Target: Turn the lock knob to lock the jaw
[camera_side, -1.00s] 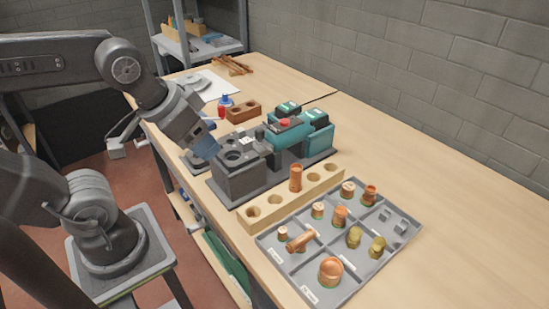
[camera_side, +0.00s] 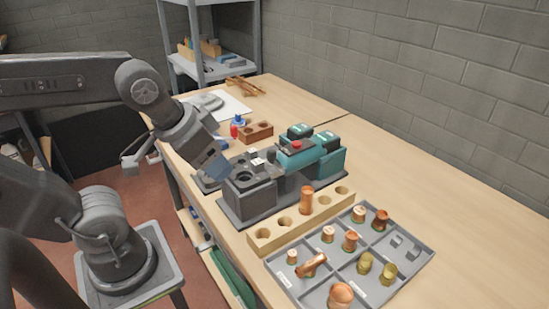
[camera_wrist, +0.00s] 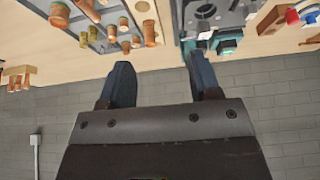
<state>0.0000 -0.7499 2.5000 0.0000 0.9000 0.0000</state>
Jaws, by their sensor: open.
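The jaw fixture is a dark grey block (camera_side: 248,200) with a round recess in its top, on a dark base plate beside a teal machine (camera_side: 297,157) with a red button. I cannot tell for sure which part is the lock knob; a small pale piece (camera_side: 257,161) sits at the block's back. My gripper (camera_side: 213,164), with blue fingers, points down at the block's left side, close to it; contact cannot be judged. In the wrist view, my gripper (camera_wrist: 160,63) has its two fingers apart with nothing between them. The fixture (camera_wrist: 205,14) shows upside down beyond them.
A wooden block with holes (camera_side: 283,224) holds one copper piece, right in front of the fixture. A grey tray (camera_side: 414,254) of copper and brass fittings lies front right. A brown holder (camera_side: 255,132) stands behind. The table's right side is clear.

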